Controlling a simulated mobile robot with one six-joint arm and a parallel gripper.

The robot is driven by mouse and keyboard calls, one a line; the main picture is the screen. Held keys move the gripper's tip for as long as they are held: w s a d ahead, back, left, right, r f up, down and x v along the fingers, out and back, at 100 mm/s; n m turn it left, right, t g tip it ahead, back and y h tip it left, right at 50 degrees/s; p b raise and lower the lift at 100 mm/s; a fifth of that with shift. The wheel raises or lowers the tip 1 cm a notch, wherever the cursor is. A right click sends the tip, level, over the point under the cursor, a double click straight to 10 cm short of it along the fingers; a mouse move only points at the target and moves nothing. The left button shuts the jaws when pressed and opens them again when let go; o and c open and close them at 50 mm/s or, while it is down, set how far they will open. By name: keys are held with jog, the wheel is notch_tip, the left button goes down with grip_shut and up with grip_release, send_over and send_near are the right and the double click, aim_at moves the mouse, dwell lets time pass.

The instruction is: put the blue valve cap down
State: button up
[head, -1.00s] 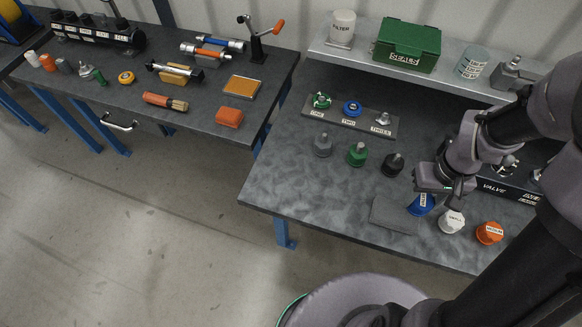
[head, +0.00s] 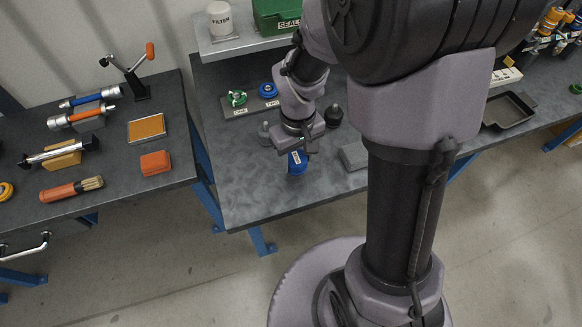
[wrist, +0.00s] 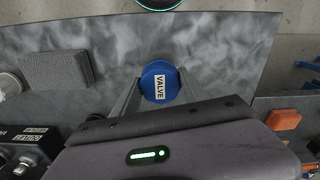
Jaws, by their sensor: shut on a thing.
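The blue valve cap (head: 297,162), with a white VALVE label, is between the fingers of my gripper (head: 298,152), over the front left part of the grey workbench (head: 250,195). In the wrist view the cap (wrist: 160,82) sits between the two fingertips (wrist: 158,92), its label facing the camera. My gripper is shut on it. Whether the cap's underside touches the bench I cannot tell.
A grey pad (head: 354,155) lies right of the cap. Behind are a grey fitting (head: 264,130), a black one (head: 333,116) and a board with green (head: 237,98) and blue (head: 268,90) couplers. The bench left of the cap is bare.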

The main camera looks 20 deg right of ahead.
aim_at(292, 160)
jog(key=shift+w+a+f, duration=0.2)
jog(key=shift+w+a, duration=0.1)
jog(key=shift+a, duration=0.1)
notch_tip(292, 160, down, 4)
jog(key=shift+r+b, duration=0.25)
jog(key=shift+b, duration=0.95)
jog(key=shift+r, duration=0.15)
jog(key=o, duration=1.5)
jog(key=shift+o, duration=0.2)
